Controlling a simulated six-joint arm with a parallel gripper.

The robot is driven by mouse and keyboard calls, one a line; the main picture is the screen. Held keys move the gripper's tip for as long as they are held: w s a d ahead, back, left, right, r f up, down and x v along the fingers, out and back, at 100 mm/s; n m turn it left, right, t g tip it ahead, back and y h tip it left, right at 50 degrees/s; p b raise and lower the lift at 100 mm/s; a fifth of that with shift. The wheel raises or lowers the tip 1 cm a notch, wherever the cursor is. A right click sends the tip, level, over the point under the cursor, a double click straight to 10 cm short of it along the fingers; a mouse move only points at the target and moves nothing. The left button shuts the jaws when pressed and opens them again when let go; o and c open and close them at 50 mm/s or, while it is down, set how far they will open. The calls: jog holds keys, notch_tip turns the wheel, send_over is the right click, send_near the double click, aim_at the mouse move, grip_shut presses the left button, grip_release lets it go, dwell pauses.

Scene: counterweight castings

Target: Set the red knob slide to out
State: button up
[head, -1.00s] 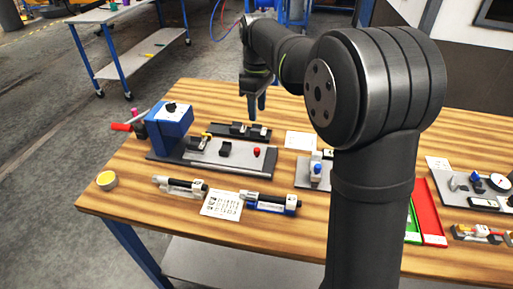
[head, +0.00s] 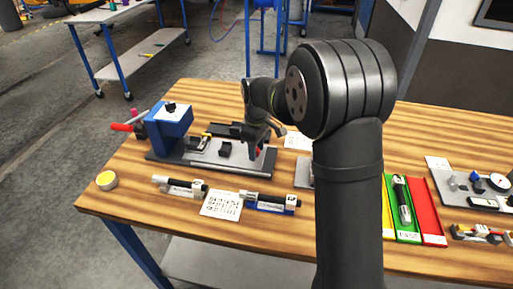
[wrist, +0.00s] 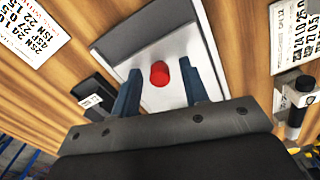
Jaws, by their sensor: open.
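The red knob (wrist: 160,75) stands on a light grey plate (wrist: 172,28) in the wrist view. In the head view the knob (head: 257,150) is mostly hidden behind my gripper, near the right end of the grey slide plate (head: 205,158) of the blue fixture (head: 170,126). My gripper (wrist: 160,92) is open, with one finger on each side of the knob. Both fingers look apart from the knob; I cannot tell how far above the plate their tips are.
Green (head: 404,232) and red (head: 428,215) trays stand to the right. A gauge plate (head: 470,192) is at the far right.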

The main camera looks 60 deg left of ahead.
grip_shut()
jog(key=shift+w+d, duration=1.2)
jog(key=shift+w, duration=0.1)
grip_release()
jog(key=shift+d, duration=0.1)
notch_tip(320, 180, up, 17)
jog(key=shift+r, duration=0.2)
